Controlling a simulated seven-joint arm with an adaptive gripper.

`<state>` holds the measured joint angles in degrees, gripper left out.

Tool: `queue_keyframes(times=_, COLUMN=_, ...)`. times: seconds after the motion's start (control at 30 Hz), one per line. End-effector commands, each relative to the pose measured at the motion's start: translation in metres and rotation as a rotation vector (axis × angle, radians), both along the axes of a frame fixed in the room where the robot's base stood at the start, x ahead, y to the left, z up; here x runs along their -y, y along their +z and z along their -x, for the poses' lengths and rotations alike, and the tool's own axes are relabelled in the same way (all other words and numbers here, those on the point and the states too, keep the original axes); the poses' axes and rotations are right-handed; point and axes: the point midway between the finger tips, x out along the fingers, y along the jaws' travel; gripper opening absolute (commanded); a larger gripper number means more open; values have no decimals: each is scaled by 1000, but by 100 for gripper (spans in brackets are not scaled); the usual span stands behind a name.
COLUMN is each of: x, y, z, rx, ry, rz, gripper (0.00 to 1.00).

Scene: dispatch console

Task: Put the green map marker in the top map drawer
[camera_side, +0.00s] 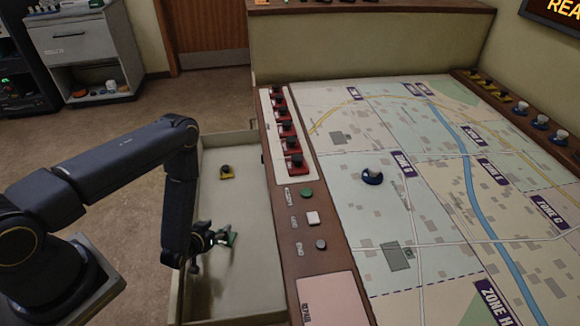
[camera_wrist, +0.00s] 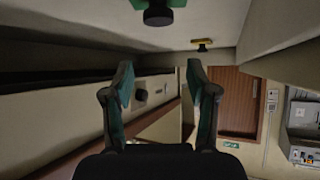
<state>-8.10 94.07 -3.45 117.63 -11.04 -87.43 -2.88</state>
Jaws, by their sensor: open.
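The green map marker (camera_side: 233,240) is in the open drawer (camera_side: 243,195) at the left side of the console, partly hidden by my gripper in the side view. In the wrist view the marker (camera_wrist: 158,8) is at the top edge, cut off by the frame; its green base and black knob show. The wrist picture looks upside down, with the marker's base on the drawer floor. My gripper (camera_side: 222,237) is low inside the drawer, close to the marker. In the wrist view my gripper (camera_wrist: 162,85) has its fingers apart with nothing between them.
A yellow marker (camera_side: 227,173) lies farther back in the drawer. Red markers (camera_side: 288,130) line the console edge beside buttons. A dark blue marker (camera_side: 372,176) is on the map (camera_side: 345,205). Drawer walls surround my gripper; the drawer's middle floor is clear.

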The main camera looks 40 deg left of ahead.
Motion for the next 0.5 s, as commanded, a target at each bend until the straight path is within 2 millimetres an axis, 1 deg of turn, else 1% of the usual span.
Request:
queue_keyframes(times=0.03, x=0, y=9, z=-1, rx=1, ry=-1, rz=-1, gripper=58)
queue_keyframes(times=0.2, x=0, y=27, z=-4, rx=1, ry=-2, rz=2, gripper=58)
queue_keyframes(times=0.27, x=0, y=36, z=-13, rx=0, ry=-6, rz=8, gripper=58)
queue_keyframes(times=0.33, x=2, y=53, z=-31, rx=-8, ry=-15, rz=21, gripper=58)
queue_keyframes(times=0.37, x=2, y=63, z=-41, rx=-12, ry=-21, rz=28, gripper=58)
queue_keyframes(times=0.4, x=4, y=78, z=-54, rx=-22, ry=-31, rz=40, gripper=58)
queue_keyframes(times=0.47, x=8, y=106, z=-73, rx=-43, ry=-50, rz=60, gripper=58)
queue_keyframes(times=0.5, x=11, y=127, z=-84, rx=-57, ry=-62, rz=72, gripper=58)
